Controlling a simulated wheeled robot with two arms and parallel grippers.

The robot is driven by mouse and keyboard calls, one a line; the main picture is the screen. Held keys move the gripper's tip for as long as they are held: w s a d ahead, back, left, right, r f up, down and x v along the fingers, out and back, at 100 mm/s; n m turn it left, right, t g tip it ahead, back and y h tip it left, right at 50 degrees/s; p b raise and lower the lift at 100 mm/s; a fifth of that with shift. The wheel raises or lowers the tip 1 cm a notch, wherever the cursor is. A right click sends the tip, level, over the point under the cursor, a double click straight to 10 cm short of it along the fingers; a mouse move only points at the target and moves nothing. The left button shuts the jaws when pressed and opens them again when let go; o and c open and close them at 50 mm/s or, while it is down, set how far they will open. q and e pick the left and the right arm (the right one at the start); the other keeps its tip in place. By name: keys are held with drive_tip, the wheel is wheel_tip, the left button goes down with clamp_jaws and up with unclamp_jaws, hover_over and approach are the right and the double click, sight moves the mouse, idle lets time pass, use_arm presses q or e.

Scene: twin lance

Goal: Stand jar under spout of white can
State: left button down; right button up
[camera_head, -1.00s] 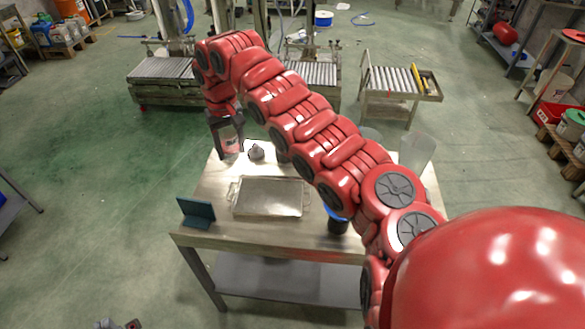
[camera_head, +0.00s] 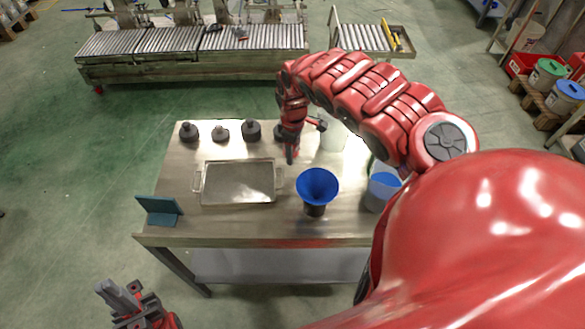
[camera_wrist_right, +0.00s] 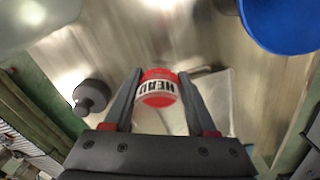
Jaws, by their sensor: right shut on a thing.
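My right gripper (camera_head: 290,158) hangs over the back middle of the table, right of the tray. In the right wrist view its two fingers (camera_wrist_right: 160,92) are shut on a jar with a red lid and pale label (camera_wrist_right: 158,88). I cannot make out the jar in the head view. A pale, whitish can (camera_head: 334,136) stands just right of the gripper, partly behind my arm; its spout cannot be made out. A pale shape in the wrist view's upper left (camera_wrist_right: 35,20) may be this can. My left gripper (camera_head: 120,298) is low at the front left, off the table.
A metal tray (camera_head: 240,201) lies mid-table. A blue funnel (camera_head: 317,186) sits on a dark cup (camera_head: 314,210). Several dark knobbed weights (camera_head: 220,135) line the back edge. A teal angled stand (camera_head: 160,212) is front left.

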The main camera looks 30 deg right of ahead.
sight(293, 172)
drive_tip(key=shift+f, duration=3.35)
drive_tip(key=shift+f, duration=0.2)
drive_tip(key=o, duration=1.3)
drive_tip(key=shift+o, duration=0.2)
drive_tip(key=shift+r, duration=0.15)
